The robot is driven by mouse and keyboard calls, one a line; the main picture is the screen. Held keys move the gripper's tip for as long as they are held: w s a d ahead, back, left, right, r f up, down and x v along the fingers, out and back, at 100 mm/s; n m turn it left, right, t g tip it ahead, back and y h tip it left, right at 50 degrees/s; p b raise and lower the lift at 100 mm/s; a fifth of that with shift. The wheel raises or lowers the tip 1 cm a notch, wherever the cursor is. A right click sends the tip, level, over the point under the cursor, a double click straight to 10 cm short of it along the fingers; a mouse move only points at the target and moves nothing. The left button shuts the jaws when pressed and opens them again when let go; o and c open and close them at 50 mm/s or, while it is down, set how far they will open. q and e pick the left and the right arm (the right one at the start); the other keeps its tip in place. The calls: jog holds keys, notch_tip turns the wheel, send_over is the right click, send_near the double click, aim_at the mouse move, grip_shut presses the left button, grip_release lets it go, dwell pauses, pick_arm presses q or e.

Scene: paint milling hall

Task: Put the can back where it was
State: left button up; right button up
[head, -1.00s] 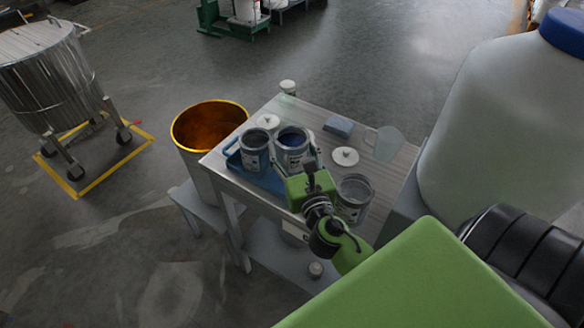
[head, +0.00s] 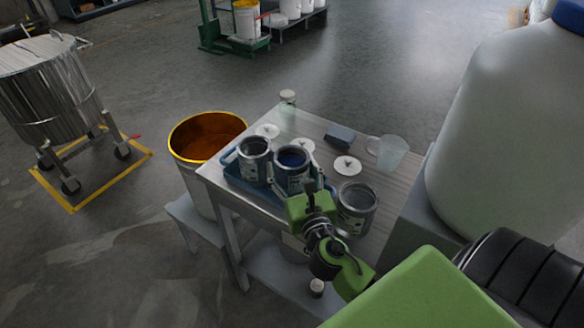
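A grey can of blue paint (head: 292,180) is upright at the right part of the blue tray (head: 233,179) on the table. My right gripper (head: 309,190) is at the near right side of this can and appears shut on it; the fingertips are partly hidden. Whether the can's base rests on the tray is hidden. A second can with grey contents (head: 253,170) stands at the left in the tray. A third open grey can (head: 356,211) stands on the table to the right of my gripper. My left gripper is out of view.
White lids (head: 347,166) lie behind the cans. A blue block (head: 340,136), a clear jug (head: 388,152) and a small jar (head: 287,101) stand farther back on the table (head: 318,121). An orange-lined drum (head: 205,137) is left of the table. A large white container (head: 490,130) is at right.

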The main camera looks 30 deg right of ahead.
aim_at(297, 180)
jog(key=shift+r, duration=0.25)
jog(key=b+v, duration=0.1)
jog(key=v, duration=0.5)
jog(key=shift+s+f, duration=0.15)
jog(key=shift+f, duration=0.05)
jog(key=shift+s+a+r+b, duration=0.1)
jog(key=shift+s+a+b, duration=0.1)
jog(key=shift+s+b, duration=0.3)
jog(key=shift+s, duration=0.1)
